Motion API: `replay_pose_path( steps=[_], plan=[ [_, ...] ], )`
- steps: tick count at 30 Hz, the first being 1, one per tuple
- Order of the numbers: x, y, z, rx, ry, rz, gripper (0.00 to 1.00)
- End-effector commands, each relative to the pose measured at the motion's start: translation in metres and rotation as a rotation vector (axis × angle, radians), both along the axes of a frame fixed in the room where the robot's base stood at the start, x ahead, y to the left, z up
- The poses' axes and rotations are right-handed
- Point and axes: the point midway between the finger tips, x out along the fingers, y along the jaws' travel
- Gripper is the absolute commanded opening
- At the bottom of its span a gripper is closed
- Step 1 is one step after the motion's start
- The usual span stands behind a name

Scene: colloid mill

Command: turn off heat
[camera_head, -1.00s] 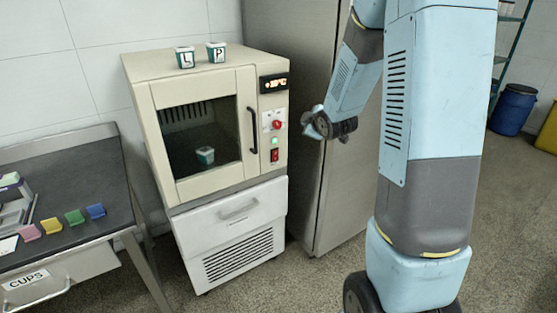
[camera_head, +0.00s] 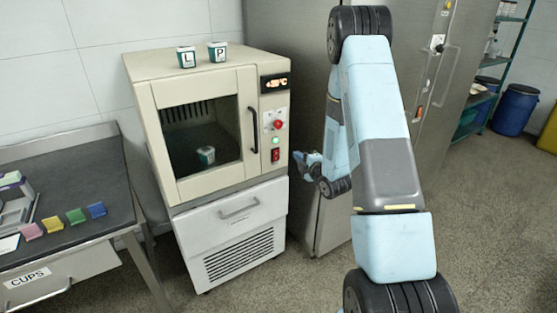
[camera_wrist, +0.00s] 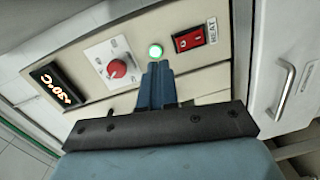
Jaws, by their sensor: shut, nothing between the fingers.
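In the wrist view the switch (camera_wrist: 194,39) is labelled HEAT, beside the green lamp (camera_wrist: 155,51) and the red knob (camera_wrist: 117,69). My gripper (camera_wrist: 157,72) is shut and empty, its fingertips just short of the panel near the green lamp. In the head view my gripper (camera_head: 298,160) is right of the switch.
A tall steel cabinet (camera_head: 290,40) is close on the right. A dark table (camera_head: 70,180) with coloured blocks stands at left. A white drawer (camera_head: 230,212) is below the oven.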

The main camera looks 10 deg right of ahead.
Motion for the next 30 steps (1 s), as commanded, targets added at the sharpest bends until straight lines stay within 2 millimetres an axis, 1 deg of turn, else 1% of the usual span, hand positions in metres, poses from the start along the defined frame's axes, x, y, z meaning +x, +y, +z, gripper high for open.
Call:
replay_pose_path(
  steps=[1, 6, 10, 15, 20, 30],
  plan=[
    [-0.003, -0.001, -0.011, -0.006, -0.015, 0.007, 0.00],
    [-0.013, -0.001, -0.037, -0.033, -0.099, 0.030, 0.00],
    [-0.023, -0.002, -0.054, -0.050, -0.158, 0.039, 0.00],
    [-0.035, -0.004, -0.070, -0.063, -0.218, 0.040, 0.00],
    [-0.041, -0.005, -0.077, -0.070, -0.247, 0.040, 0.00],
    [-0.042, -0.006, -0.077, -0.072, -0.255, 0.039, 0.00]
  ],
)
